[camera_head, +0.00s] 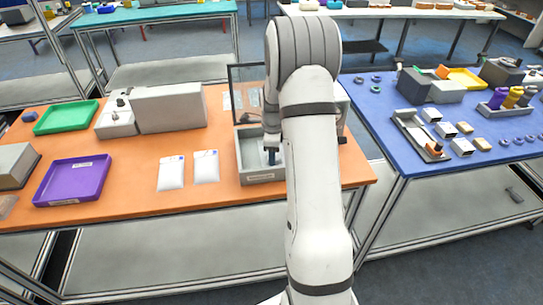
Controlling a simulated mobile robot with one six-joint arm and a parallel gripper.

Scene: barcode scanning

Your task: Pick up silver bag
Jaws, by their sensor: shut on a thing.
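My gripper (271,156) reaches down into an open grey bin (262,178) on the orange table, partly behind my arm. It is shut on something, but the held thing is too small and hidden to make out. No bag that is clearly silver shows apart from it. Two flat white pouches with small blue marks lie to the left of the bin: the left pouch (171,173) and the right pouch (206,167). Both lie apart from my gripper. My arm hides the bin's right side.
A purple tray (41,197) and a green tray (41,129) stand at the left of the orange table (130,195). A grey box (168,109) and a dark-framed panel (236,73) stand at the back. A blue table (465,172) with small parts is at right.

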